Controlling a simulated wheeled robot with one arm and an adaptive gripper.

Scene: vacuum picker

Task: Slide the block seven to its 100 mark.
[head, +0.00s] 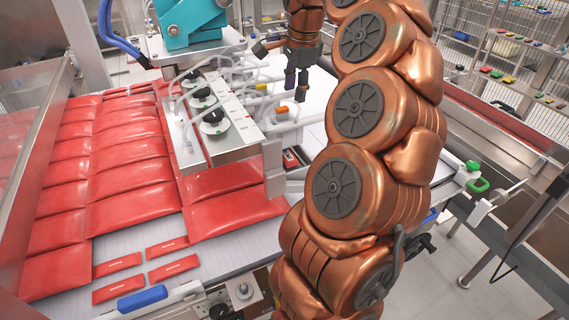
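My gripper (296,84) hangs at the top middle, pointing down, its dark fingertips apart with nothing visible between them. It is above and right of the vacuum picker's metal bar (228,118), which carries black round knobs, small printed marks and white hoses. An orange block (282,112) and a yellow block (261,87) sit among white fittings beside the bar, below and left of the fingertips. I cannot read any block's number, so I cannot tell which is block seven or where its 100 mark lies. No contact between fingers and a block is clear.
Red pouches (130,175) cover the belt at left, with several small red packets (145,268) in front. A blue handle (142,299) lies at the front edge. A teal machine arm (188,20) stands behind the bar. My copper arm hides much of the right middle.

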